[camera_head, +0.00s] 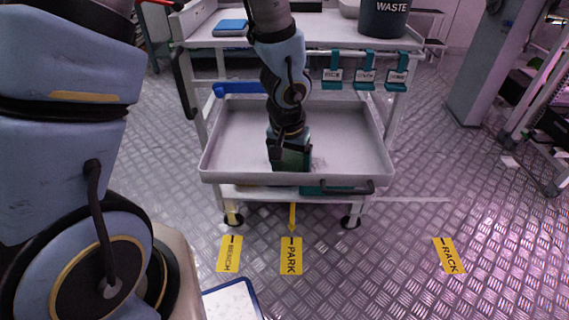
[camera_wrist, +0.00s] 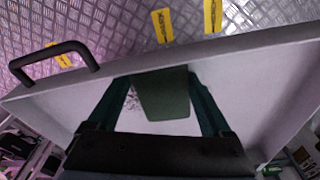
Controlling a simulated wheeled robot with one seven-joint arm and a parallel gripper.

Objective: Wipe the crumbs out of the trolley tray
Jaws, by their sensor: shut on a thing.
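The trolley tray (camera_head: 230,179) is a wide, shallow, light grey tray with raised walls on the lower level of the trolley. Its wall also shows in the wrist view (camera_wrist: 262,38). My gripper (camera_head: 290,152) reaches down into the tray near its front wall, about mid-width. In the wrist view my gripper (camera_wrist: 163,78) is shut on a dark green block (camera_wrist: 163,98), held between its two fingers. Whether the block touches the tray floor is not clear. Small dark crumbs (camera_wrist: 132,101) show beside the block in the wrist view; my arm hides part of the tray floor.
A black handle (camera_head: 347,187) sticks out at the tray's front. The trolley's upper shelf (camera_head: 310,38) hangs over the back, with a WASTE bin (camera_head: 384,20), a blue item (camera_head: 230,27) and teal labelled holders (camera_head: 365,72).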

